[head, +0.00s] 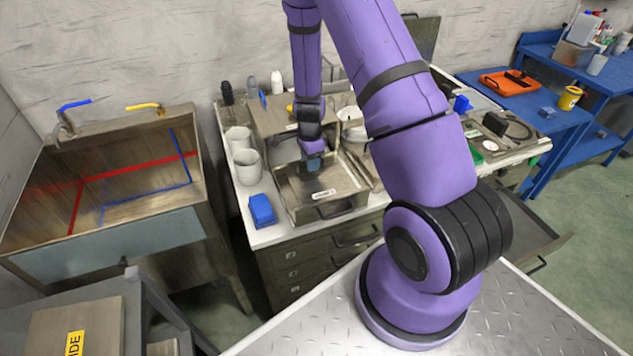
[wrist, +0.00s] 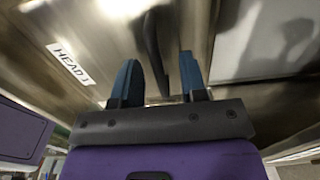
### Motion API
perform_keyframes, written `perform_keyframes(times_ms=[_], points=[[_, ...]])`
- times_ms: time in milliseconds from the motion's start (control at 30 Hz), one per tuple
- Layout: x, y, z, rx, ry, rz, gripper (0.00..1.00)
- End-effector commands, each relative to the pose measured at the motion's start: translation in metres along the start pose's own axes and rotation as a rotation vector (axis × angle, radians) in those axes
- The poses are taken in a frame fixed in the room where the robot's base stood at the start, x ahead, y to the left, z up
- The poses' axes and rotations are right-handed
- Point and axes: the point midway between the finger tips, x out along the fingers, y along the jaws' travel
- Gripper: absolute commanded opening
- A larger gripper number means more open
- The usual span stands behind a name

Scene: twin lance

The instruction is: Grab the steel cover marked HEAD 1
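The steel cover (head: 345,186) sits on the white-topped bench, with a white label (head: 323,194) on it that is too small to read in the head view. In the wrist view the steel surface (wrist: 105,22) carries a label reading HEAD 1 (wrist: 72,62). A dark bar-like handle (wrist: 152,45) stands out from it. My gripper (wrist: 160,78) is open, its two blue fingers apart, with the handle's lower end in line with the gap. I cannot tell whether the fingers reach around it. In the head view my gripper (head: 313,165) hangs at the cover.
White cups (head: 246,167) and a blue block (head: 262,210) stand left of the cover. Bottles (head: 251,87) stand behind. A steel sink (head: 110,245) is at left. A blue table (head: 545,120) with an orange case (head: 510,82) is at right. Drawers (head: 300,272) lie below the bench top.

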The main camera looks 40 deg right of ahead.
Motion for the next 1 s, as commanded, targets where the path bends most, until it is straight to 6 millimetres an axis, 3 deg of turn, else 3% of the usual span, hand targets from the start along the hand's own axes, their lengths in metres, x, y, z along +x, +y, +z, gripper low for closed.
perform_keyframes(times_ms=[300,500,833,1000], points=[[0.005,0.0,0.0,0.0,0.0,-0.002,0.39],[0.005,0.0,0.0,0.0,0.0,-0.002,0.0],[0.004,-0.001,0.0,0.0,0.0,-0.002,0.0],[-0.01,-0.001,0.0,-0.001,0.0,-0.005,0.0]])
